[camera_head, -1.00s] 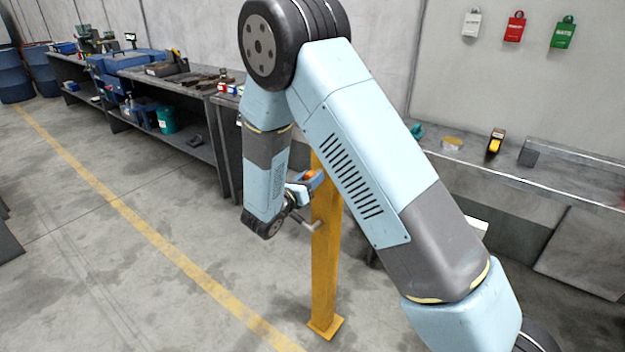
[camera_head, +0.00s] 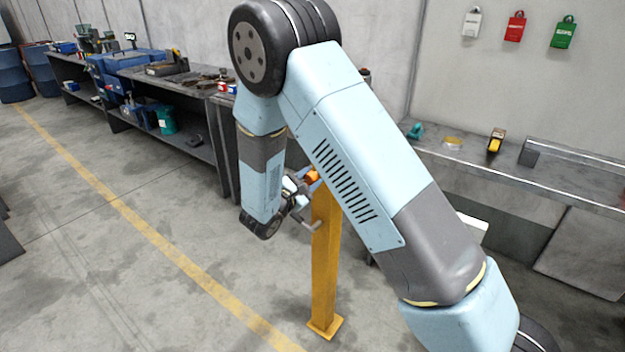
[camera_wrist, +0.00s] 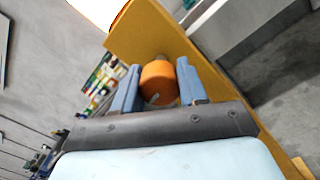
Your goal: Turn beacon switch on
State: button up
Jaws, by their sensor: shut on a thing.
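The beacon switch is an orange round knob (camera_wrist: 158,83) on the face of a yellow post (camera_wrist: 150,32) in the wrist view. A small pale mark shows on the knob's near face. My gripper (camera_wrist: 157,84) has its two blue fingers on either side of the knob and is shut on it. In the head view the yellow post (camera_head: 324,265) stands upright on the floor. The orange knob (camera_head: 312,176) shows in small part beside my gripper (camera_head: 303,180). My arm hides much of the post's upper part.
A grey bench (camera_head: 500,165) runs behind the post on the right, with a yellow-and-black tool (camera_head: 495,142) on it. Another bench (camera_head: 190,88) with tools stands at the left. Blue barrels (camera_head: 12,78) are far left. The floor left of the post is clear.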

jog(key=shift+s+f+m, duration=0.1)
jog(key=shift+m, duration=0.7)
jog(key=o, duration=1)
jog(key=shift+o, duration=0.2)
jog(key=shift+s+a, duration=0.4)
jog(key=v, duration=1.2)
jog(key=shift+s+a, duration=0.15)
jog(key=shift+s, duration=0.15)
